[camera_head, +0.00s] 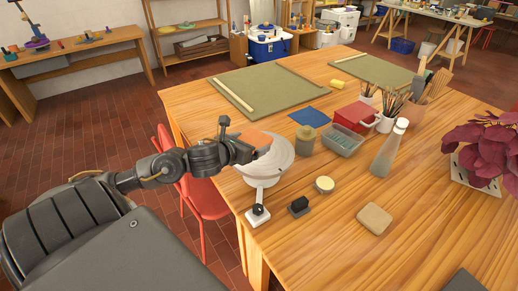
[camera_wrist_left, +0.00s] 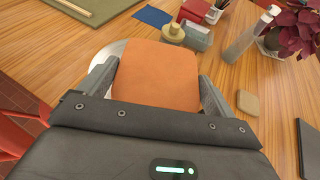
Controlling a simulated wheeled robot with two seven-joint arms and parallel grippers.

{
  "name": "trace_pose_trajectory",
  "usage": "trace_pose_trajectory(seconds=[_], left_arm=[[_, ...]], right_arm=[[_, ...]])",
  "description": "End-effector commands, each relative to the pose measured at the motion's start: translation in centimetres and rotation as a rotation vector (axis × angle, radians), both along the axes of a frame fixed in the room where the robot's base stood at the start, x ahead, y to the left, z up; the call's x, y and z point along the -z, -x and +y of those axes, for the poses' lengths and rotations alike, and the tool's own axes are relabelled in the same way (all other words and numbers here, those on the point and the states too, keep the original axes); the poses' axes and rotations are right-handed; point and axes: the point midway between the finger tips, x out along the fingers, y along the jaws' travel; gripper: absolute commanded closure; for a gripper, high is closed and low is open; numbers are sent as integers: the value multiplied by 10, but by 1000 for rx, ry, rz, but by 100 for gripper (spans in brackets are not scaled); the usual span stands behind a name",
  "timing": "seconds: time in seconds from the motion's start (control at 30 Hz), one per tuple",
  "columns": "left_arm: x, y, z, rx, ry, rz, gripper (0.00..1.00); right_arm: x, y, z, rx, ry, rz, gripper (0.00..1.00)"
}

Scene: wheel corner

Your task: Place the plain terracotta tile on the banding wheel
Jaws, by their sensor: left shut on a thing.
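The plain terracotta tile (camera_wrist_left: 156,78) is an orange-brown square held between the two fingers of my left gripper (camera_wrist_left: 157,88), which is shut on it. In the head view the tile (camera_head: 256,138) shows just past my left gripper (camera_head: 240,150), over the back left part of the banding wheel. The banding wheel (camera_head: 276,160) is a pale grey round disc near the table's left edge. In the left wrist view its rim (camera_wrist_left: 108,52) shows behind the tile, which hides most of it. Whether the tile touches the disc I cannot tell. My right gripper is not in view.
Beside the wheel stand a lidded jar (camera_head: 306,141) and a grey tub (camera_head: 342,141). The front right tabletop is mostly clear.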

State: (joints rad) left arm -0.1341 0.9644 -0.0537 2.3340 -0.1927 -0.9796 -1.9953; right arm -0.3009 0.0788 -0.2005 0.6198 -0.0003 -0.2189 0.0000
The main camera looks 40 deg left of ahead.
Motion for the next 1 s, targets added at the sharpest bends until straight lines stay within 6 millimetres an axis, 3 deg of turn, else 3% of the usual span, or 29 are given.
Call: trace_pose_trajectory(seconds=[0.17,0.23,0.4,0.77,1.0], left_arm=[[15,-45,19,-6,6,-4,47],[35,-55,22,-5,7,1,47],[60,-75,30,-3,4,-1,47],[76,-87,35,-1,2,-2,47],[106,-88,36,-2,1,-1,47]], right_arm=[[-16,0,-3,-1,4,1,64],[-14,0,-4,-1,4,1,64],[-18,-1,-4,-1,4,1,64],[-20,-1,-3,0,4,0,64],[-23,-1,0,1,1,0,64]])
